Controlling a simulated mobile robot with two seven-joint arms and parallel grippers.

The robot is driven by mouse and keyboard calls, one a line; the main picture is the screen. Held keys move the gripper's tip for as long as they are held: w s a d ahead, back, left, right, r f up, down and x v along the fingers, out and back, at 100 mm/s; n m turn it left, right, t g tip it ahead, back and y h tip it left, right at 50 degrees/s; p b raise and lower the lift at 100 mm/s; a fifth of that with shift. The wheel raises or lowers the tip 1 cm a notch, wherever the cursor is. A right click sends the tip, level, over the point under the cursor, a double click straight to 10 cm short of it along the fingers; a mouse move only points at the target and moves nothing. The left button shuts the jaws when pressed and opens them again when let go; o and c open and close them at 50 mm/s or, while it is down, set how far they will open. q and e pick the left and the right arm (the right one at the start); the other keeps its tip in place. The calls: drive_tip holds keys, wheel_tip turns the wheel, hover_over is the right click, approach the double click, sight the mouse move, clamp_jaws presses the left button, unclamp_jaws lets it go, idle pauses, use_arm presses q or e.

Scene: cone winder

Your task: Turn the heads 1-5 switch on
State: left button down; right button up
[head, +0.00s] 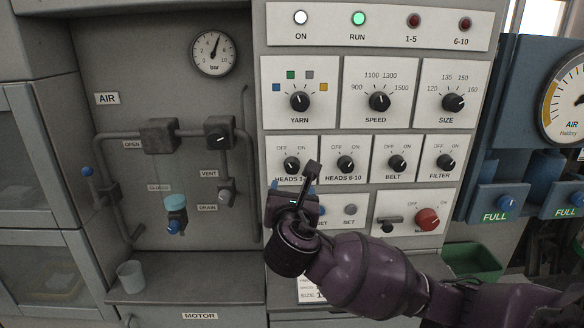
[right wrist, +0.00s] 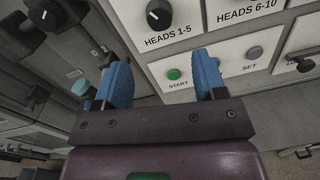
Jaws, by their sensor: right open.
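The heads 1-5 switch (head: 291,163) is a black rotary knob with OFF and ON marked above it, at the left of the lower switch row. It also shows at the top of the right wrist view (right wrist: 158,14), where its white mark seems to lean up and left. My right gripper (head: 296,180) is open and empty, just below the knob and apart from it, partly covering its label. In the right wrist view its blue fingers (right wrist: 162,75) stand apart, with the knob beyond their tips. My left gripper is not in view.
The heads 6-10 switch (head: 346,163) is close on the right. A green START button (right wrist: 174,74) shows between the fingers, with a grey SET button (right wrist: 254,52) beside it. A red knob (head: 427,219) is lower right. Air pipes and valves (head: 160,135) stand left.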

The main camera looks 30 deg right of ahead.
sight(292, 170)
drive_tip(key=p+x, duration=0.1)
drive_tip(key=x, duration=0.9)
drive_tip(key=shift+w+d, duration=0.2)
drive_tip(key=shift+w, duration=0.1)
drive_tip(key=c, duration=0.9)
